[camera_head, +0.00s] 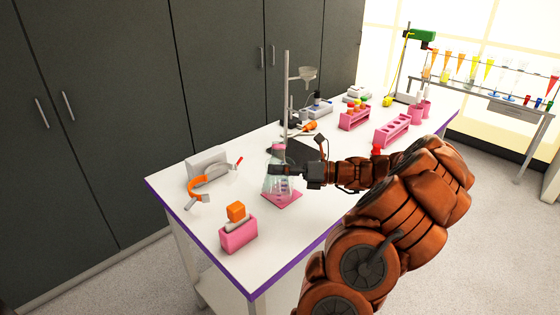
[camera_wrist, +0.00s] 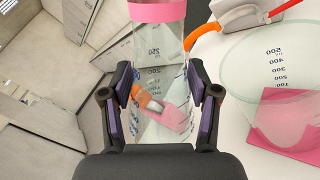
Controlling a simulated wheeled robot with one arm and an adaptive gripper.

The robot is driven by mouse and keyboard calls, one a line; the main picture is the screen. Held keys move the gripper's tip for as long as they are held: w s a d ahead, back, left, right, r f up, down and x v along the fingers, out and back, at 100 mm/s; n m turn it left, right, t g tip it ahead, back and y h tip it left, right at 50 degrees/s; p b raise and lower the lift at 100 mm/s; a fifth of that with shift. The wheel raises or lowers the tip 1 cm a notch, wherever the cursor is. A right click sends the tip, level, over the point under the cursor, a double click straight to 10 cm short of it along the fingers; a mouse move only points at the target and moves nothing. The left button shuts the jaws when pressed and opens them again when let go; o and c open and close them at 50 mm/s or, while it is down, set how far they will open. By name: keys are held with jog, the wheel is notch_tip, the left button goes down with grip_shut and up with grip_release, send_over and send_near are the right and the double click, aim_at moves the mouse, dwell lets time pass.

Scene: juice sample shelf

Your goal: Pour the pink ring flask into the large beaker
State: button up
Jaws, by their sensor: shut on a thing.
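The flask (camera_wrist: 158,62) is clear glass with printed marks and a pink ring (camera_wrist: 157,10) at its neck. My gripper (camera_wrist: 155,105) is shut on its body, one finger on each side. In the head view the pink ring (camera_head: 278,148) shows just above my gripper (camera_head: 279,170), and the flask looks roughly upright. The large beaker (camera_wrist: 272,70) is clear, with marks up to 500, and stands beside the flask on a pink mat (camera_wrist: 300,130). In the head view the beaker (camera_head: 272,188) overlaps the flask, so their gap is unclear. I cannot make out liquid in either.
A pink holder (camera_head: 238,236) with an orange block stands at the table's near left. A grey device (camera_head: 208,164) and orange tool (camera_head: 197,187) lie left of the beaker. A metal stand (camera_head: 286,100) rises behind. Pink racks (camera_head: 392,130) stand to the right.

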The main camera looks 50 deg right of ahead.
jog(key=shift+f+m, duration=0.15)
jog(key=shift+m, duration=0.35)
jog(key=shift+s+a+f+m+b, duration=0.1)
jog(key=shift+f+m+b, duration=0.1)
jog(key=shift+f+m, duration=0.35)
jog(key=shift+s+a+f+m+b, duration=0.1)
jog(key=shift+f+m+b, duration=0.05)
jog(key=shift+f+m, duration=0.35)
dwell(0.4)
jog(key=shift+s+a+f+m, duration=0.1)
jog(key=shift+a+f+m, duration=0.1)
jog(key=shift+m, duration=0.65)
dwell(0.5)
jog(key=shift+r+m, duration=0.6)
jog(key=shift+m, duration=0.2)
dwell(0.6)
jog(key=shift+r+p, duration=0.2)
jog(key=shift+p, duration=0.85)
jog(key=shift+w+d+r+m+p, duration=0.4)
jog(key=shift+m+p, duration=0.5)
jog(key=shift+p, duration=2.25)
jog(key=shift+d+r+m+p, duration=0.1)
jog(key=shift+r+m+p, duration=0.3)
jog(key=shift+p, duration=1.2)
